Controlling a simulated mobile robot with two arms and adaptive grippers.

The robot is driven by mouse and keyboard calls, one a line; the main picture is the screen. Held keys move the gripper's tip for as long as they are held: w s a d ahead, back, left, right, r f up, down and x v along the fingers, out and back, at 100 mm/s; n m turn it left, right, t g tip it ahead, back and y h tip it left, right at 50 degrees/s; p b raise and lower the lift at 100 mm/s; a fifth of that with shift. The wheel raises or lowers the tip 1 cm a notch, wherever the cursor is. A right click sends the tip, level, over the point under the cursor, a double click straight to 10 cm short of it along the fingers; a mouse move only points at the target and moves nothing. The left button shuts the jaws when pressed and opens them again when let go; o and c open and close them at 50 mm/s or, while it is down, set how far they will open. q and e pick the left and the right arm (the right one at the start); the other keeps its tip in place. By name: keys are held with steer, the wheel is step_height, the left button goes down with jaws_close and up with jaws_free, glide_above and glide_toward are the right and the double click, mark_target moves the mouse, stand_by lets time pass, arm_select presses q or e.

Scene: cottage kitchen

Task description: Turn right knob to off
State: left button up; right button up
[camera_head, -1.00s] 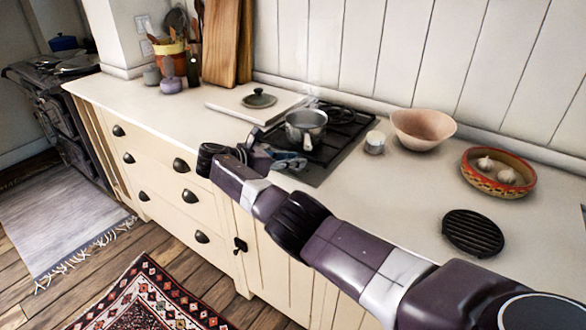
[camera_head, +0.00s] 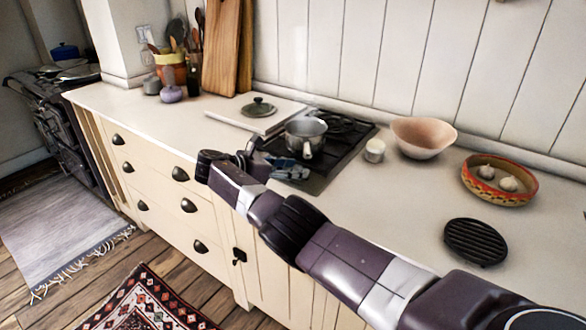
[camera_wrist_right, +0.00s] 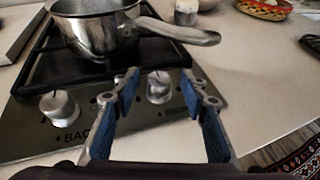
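The right knob (camera_wrist_right: 159,88) is a pale metal knob on the stove's front panel. In the right wrist view it shows between the tips of my right gripper (camera_wrist_right: 160,77), whose blue-padded fingers are apart, one on each side. I cannot tell whether they touch it. The left knob (camera_wrist_right: 60,106) stands on the same panel, clear of the fingers. In the head view my right gripper (camera_head: 286,167) is over the front edge of the stove (camera_head: 342,152) and hides the knobs. My left gripper is not in view.
A metal pot (camera_head: 304,132) sits on the stove, and its handle (camera_wrist_right: 180,32) sticks out just above the right knob. The counter's right front is mostly clear.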

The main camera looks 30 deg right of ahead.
steer(key=shift+a, duration=0.15)
steer(key=v, duration=1.1)
steer(key=shift+a+r, duration=0.15)
steer(key=shift+a, duration=0.2)
steer(key=shift+w, duration=0.1)
